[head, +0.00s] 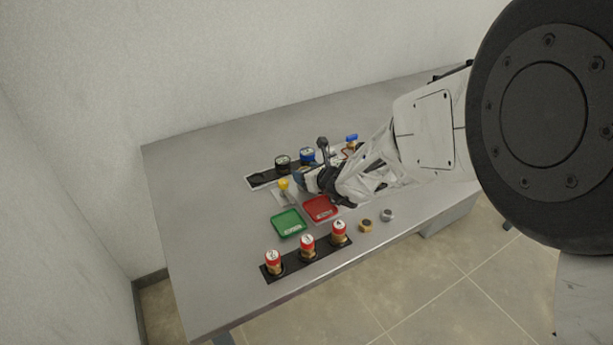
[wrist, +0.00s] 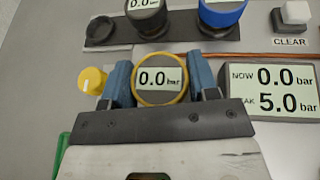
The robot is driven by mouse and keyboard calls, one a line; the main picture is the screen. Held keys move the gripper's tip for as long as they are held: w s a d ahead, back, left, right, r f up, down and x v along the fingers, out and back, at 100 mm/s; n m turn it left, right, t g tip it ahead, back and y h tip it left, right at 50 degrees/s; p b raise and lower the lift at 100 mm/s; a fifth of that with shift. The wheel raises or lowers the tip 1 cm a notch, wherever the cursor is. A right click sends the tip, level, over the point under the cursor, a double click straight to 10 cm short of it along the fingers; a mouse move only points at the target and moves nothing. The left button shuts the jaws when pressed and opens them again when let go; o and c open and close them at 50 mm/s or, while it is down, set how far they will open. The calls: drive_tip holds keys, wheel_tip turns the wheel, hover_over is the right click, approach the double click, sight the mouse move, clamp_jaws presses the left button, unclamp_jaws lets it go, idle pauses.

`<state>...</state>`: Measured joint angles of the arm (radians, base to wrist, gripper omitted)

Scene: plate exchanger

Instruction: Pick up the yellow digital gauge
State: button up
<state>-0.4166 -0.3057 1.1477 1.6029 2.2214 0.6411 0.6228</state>
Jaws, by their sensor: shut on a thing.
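The yellow digital gauge (wrist: 160,78) shows in the wrist view as a round dial with a yellow rim, reading 0.0 bar. My gripper (wrist: 160,84) has its two blue fingers on either side of the gauge and is shut on it. The lower part of the gauge is hidden behind the gripper body. In the head view my gripper (head: 306,180) is over the table behind the red tray, and the gauge cannot be made out there. I cannot tell whether the gauge is lifted.
A black gauge (head: 282,164) and a blue gauge (head: 307,156) stand on a rack with an empty-looking left place. A yellow knob (wrist: 92,80) is close left of my gripper; a display (wrist: 270,92) is right. Green (head: 288,223) and red (head: 321,208) trays lie in front.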

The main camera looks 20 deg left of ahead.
wheel_tip(320, 180, up, 9)
drive_tip(key=shift+r, duration=0.1)
idle(0.4)
